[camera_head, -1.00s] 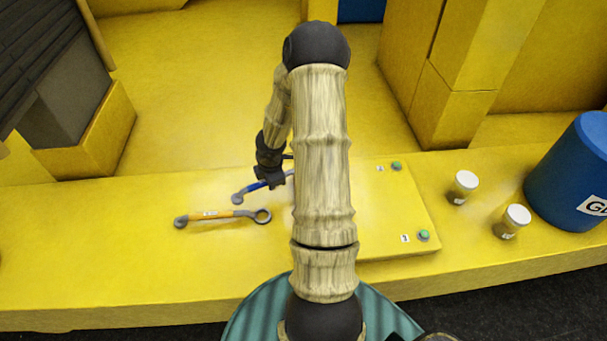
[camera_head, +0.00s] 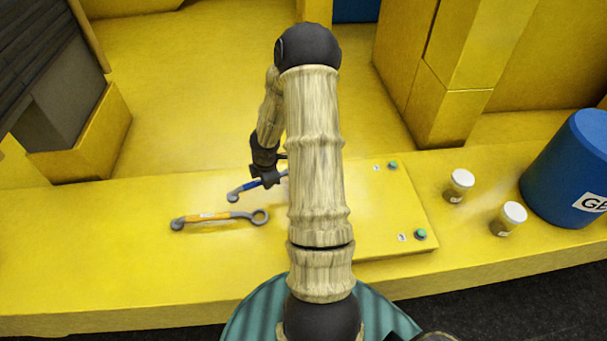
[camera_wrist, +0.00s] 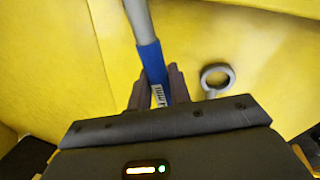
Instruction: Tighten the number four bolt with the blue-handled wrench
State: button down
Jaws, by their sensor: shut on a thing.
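The blue-handled wrench (camera_head: 248,187) is in my gripper (camera_head: 265,182) at the yellow bench, left of my arm in the head view. Its grey head points left, and its other end is hidden behind my arm. In the wrist view my gripper (camera_wrist: 155,92) is shut on the blue handle (camera_wrist: 149,62), with a fingertip on each side. I cannot tell how far the wrench is above the bench. Two green bolts, one at the back (camera_head: 393,165) and one at the front (camera_head: 421,234), stand at the right of the raised plate. Their labels are too small to read surely; no number four is legible.
An orange-handled wrench (camera_head: 215,217) lies on the bench in front of the blue one; its ring end shows in the wrist view (camera_wrist: 217,77). Two white-lidded jars (camera_head: 460,185) (camera_head: 510,218) and a blue drum (camera_head: 575,170) stand at the right. The bench's left part is clear.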

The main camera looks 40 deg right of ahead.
jog(key=shift+w+d+r, duration=0.1)
jog(key=shift+w, duration=0.05)
jog(key=shift+w+d+m, duration=0.1)
jog(key=shift+w+m, duration=0.15)
jog(key=shift+m, duration=0.15)
jog(key=shift+s+a+n, duration=0.2)
jog(key=shift+s+n, duration=0.3)
jog(key=shift+n, duration=0.1)
jog(key=shift+r, duration=0.1)
jog(key=shift+w+p+v, duration=0.2)
jog(key=shift+p+v, duration=0.75)
jog(key=shift+p, duration=0.05)
jog(key=shift+w+p+v, duration=0.2)
jog(key=shift+p+v, duration=0.75)
jog(key=shift+p, duration=0.05)
jog(key=shift+d+r, duration=0.1)
jog(key=shift+d, duration=0.05)
